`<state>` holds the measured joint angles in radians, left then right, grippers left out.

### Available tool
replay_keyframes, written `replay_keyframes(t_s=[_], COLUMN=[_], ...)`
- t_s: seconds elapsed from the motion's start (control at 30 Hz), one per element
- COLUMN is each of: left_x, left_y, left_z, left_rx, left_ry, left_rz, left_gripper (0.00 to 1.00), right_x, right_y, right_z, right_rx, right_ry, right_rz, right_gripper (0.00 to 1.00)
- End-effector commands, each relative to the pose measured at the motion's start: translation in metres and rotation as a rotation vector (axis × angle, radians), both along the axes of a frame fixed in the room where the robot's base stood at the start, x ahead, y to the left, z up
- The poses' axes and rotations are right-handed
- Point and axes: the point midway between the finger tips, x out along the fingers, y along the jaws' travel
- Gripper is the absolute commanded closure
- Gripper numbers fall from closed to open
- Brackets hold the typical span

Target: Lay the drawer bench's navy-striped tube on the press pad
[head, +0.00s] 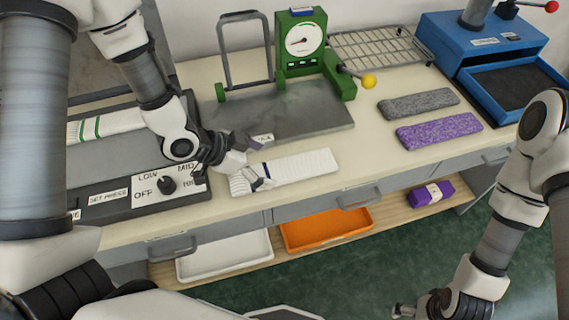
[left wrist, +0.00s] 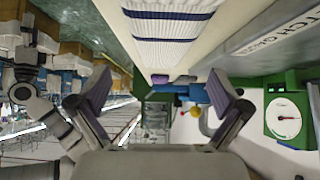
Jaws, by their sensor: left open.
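The navy-striped tube (head: 305,166), white and ribbed, lies flat along the bench's front edge. Its navy stripes show at the top of the left wrist view (left wrist: 170,28). My left gripper (head: 248,162) is at the tube's left end, fingers spread and nothing held; whether it touches the tube I cannot tell. Its two fingers show apart in the left wrist view (left wrist: 158,95). The press (head: 120,195) has a dial and a grey pad (head: 105,157), partly hidden by my left arm. A green-striped white tube (head: 105,124) lies at its back. My right gripper (head: 415,306) is low at the bottom right, its fingers unclear.
A green gauge (head: 300,45) with a steel plate (head: 300,118) stands behind the tube. Grey (head: 418,103) and purple (head: 440,130) knit pieces lie to the right, near a blue machine (head: 490,45). White (head: 225,257) and orange (head: 325,230) trays sit on the shelf below.

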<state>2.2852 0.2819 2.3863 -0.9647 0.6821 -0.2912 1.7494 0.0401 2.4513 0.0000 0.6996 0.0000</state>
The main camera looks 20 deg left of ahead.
Motion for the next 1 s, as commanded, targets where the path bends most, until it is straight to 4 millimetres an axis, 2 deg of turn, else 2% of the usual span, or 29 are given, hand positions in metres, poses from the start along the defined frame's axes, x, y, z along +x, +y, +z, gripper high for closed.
replay_keyframes(t_s=[0.27,0.5,0.63,0.67,1.0], left_x=[0.019,0.02,0.02,0.02,0.02], left_y=[-0.027,-0.029,-0.028,-0.028,-0.028], left_z=[-0.034,-0.037,-0.036,-0.036,-0.035], left_rx=[0.002,-0.001,0.0,0.0,0.0], left_ry=[0.003,0.002,0.002,0.002,0.003], left_rz=[-0.003,0.001,0.001,0.001,0.001], left_gripper=[0.0,0.0,0.46,0.49,0.5], right_x=[0.002,0.001,0.001,0.001,0.001], right_y=[0.0,0.0,0.0,0.0,0.0], right_z=[0.008,0.007,0.007,0.007,0.008], right_rx=[0.0,0.0,0.0,0.0,0.0], right_ry=[-0.004,-0.002,-0.002,-0.002,-0.002], right_rz=[0.001,0.0,0.0,0.0,0.0], right_gripper=[0.03,0.03,0.03,0.03,0.03])
